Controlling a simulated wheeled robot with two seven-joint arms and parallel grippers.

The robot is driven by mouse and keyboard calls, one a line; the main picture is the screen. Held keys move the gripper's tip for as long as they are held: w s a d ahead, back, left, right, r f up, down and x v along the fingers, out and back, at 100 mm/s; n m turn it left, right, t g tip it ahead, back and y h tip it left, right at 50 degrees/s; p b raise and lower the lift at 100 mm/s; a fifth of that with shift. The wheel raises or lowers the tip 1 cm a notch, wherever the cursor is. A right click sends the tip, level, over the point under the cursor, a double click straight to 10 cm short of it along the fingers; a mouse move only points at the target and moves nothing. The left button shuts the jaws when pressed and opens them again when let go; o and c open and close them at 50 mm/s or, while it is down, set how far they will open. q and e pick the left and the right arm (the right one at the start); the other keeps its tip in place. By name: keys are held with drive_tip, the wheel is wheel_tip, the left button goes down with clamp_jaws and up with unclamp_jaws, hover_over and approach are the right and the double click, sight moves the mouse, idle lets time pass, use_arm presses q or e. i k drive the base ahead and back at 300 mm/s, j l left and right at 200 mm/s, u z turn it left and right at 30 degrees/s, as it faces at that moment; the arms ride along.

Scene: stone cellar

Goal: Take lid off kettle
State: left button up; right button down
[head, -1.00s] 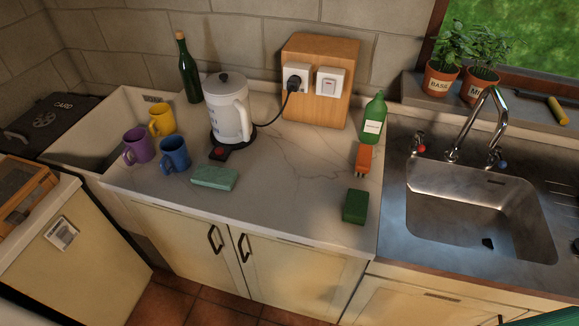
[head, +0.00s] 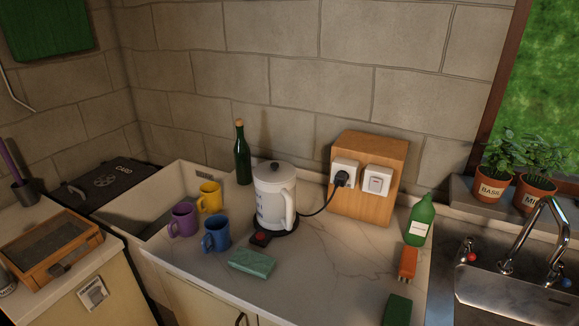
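The white kettle (head: 271,200) stands upright on its dark base on the pale countertop, in the middle of the head view. Its lid (head: 275,169) is on top, grey with a dark knob. The kettle's handle (head: 289,204) faces right. A base with a red switch (head: 261,238) sits at its front left, and a black cord runs to the plug on the wooden block. Neither of my grippers shows in the head view.
Purple (head: 183,220), yellow (head: 209,197) and blue (head: 216,235) mugs stand left of the kettle. A dark green bottle (head: 242,160) stands behind it. A teal sponge or cloth (head: 252,263) lies in front. The wooden socket block (head: 367,205) and green soap bottle (head: 420,222) stand to the right.

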sight(273, 172)
drive_tip(key=i+j, duration=0.1)
drive_tip(key=j, duration=0.2)
drive_tip(key=i+j, duration=0.1)
drive_tip(key=j, duration=0.15)
drive_tip(key=i+j+z, duration=0.25)
drive_tip(key=j, duration=0.2)
drive_tip(key=j+z, duration=0.2)
drive_tip(key=j, duration=0.3)
drive_tip(key=j+z, duration=0.25)
drive_tip(key=j, duration=0.25)
drive_tip(key=i, duration=0.05)
